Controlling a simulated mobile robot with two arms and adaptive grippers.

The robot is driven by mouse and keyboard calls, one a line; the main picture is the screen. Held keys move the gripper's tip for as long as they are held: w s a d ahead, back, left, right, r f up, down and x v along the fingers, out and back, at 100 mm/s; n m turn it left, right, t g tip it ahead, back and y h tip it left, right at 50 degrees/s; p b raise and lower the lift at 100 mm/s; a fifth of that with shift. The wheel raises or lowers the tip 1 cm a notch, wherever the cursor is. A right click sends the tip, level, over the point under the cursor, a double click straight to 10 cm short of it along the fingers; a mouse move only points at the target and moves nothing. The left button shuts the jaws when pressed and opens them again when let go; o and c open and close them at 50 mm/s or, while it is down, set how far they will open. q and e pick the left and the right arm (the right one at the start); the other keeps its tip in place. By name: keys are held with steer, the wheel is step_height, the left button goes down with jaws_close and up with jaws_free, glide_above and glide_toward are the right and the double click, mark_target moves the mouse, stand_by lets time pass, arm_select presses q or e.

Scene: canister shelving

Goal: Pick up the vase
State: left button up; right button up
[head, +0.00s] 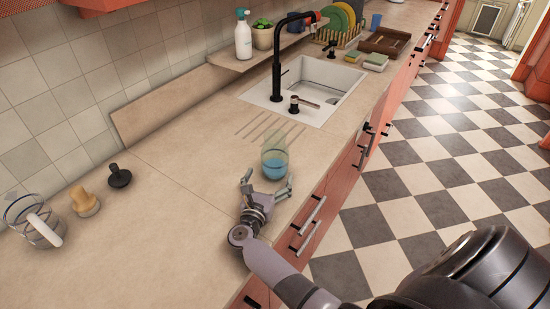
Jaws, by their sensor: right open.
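A clear greenish glass vase (275,154) with a blue lower part stands upright on the countertop (190,170), between the sink and my right gripper. My right gripper (270,176) is open and empty. Its two fingers are spread low on the near side of the vase, one to the left and one to the right of its base. I cannot tell whether either finger touches the glass. My left gripper is not in view.
A sink (325,85) with a black faucet (282,60) lies beyond the vase. A wire whisk (35,222), a wooden item (84,202) and a black knobbed item (119,176) stand at left. The counter between is clear. Drawer handles (312,212) project along the front.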

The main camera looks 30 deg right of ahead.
steer(key=x, duration=0.3)
steer(key=shift+w+d, duration=0.25)
steer(key=shift+w, duration=0.05)
steer(key=shift+c, duration=0.6)
steer(key=c, duration=1.5)
